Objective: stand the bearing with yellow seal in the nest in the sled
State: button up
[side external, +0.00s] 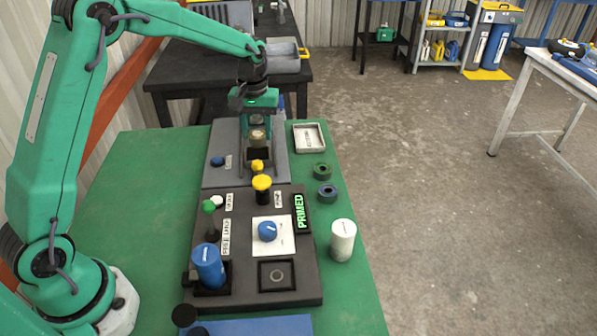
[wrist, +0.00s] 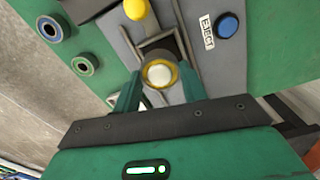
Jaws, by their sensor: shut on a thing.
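The bearing with yellow seal (wrist: 160,74) is held between the fingers of my gripper (wrist: 156,88) in the wrist view, with its yellow ring and pale centre facing the camera. In the side view my gripper (side external: 257,122) points down over the dark sled (side external: 258,156), with the bearing (side external: 257,134) between its fingers. The square nest of the sled (wrist: 150,45) shows just beyond the bearing in the wrist view. The bearing partly covers the nest, and I cannot tell whether it touches it.
A bearing with green seal (side external: 320,171) and one with blue seal (side external: 327,193) lie right of the grey plate. A grey tray (side external: 309,138) sits behind them. A yellow knob (side external: 257,166), a blue button (side external: 217,161) and a white cylinder (side external: 342,240) stand nearby.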

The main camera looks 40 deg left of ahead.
aim_at(257, 141)
jog(key=shift+w+a+f, duration=0.2)
jog(key=shift+a+f, duration=0.1)
jog(key=shift+a, duration=0.15)
jog(key=shift+f, duration=2)
jog(key=o, duration=1.1)
jog(key=shift+f, duration=0.15)
notch_tip(257, 141, up, 12)
jog(key=shift+r, duration=0.15)
